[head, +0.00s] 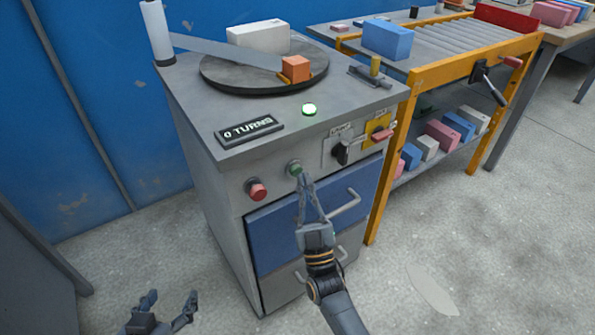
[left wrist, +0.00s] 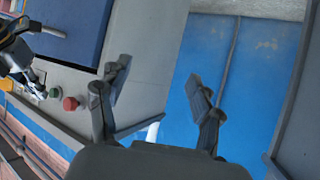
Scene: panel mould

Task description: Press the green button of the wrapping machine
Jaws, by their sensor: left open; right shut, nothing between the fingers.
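The wrapping machine (head: 190,110) is a grey cabinet with a dark round turntable (head: 225,82) on top. The green button (head: 294,168) sits on its front panel, to the right of a red button (head: 257,190). My right gripper (head: 303,178) is shut and empty, its fingertips at or just in front of the green button; I cannot tell whether they touch it. The green button (left wrist: 54,92) and red button (left wrist: 70,104) also show in the left wrist view. My left gripper (head: 168,300) is open and empty, low at the left, away from the machine. It also shows in the left wrist view (left wrist: 155,92).
On the machine top are a lit green lamp (head: 309,109), a "0 TURNS" display (head: 249,130), a white box (head: 258,36) and an orange block (head: 296,68). A switch (head: 341,152) and drawer handle (head: 345,204) stick out in front. An orange-framed roller table (head: 440,75) stands at the right.

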